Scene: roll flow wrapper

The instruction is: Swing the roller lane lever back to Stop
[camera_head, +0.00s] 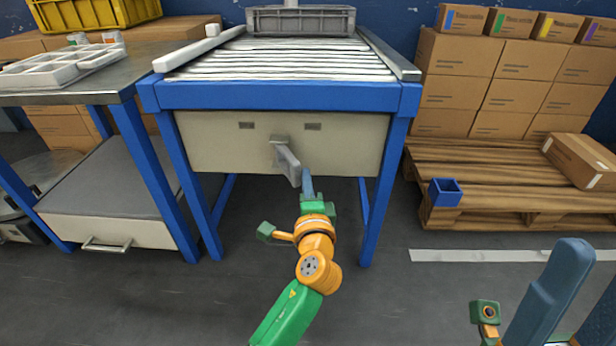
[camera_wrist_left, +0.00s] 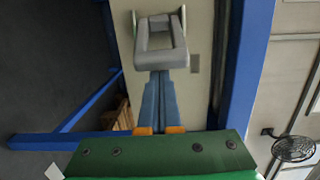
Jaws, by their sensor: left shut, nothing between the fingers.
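The roller lane (camera_head: 280,95) has a beige front panel (camera_head: 215,150). A grey lever (camera_head: 287,160) sits on this panel between two small dark labels, its arm slanting down to the right. My left gripper (camera_head: 307,178) is shut and empty, with its blue fingertips at the lower end of the lever. In the left wrist view the lever (camera_wrist_left: 160,60) appears as a grey loop straight ahead of the fingertips (camera_wrist_left: 160,78). They look very close or touching; I cannot tell which. My right gripper (camera_head: 553,290) is partly in view at the lower right, away from the lever.
A grey crate (camera_head: 300,21) stands at the lane's far end. A metal table (camera_head: 120,85) with a white tray is at left. The floor in front is clear.

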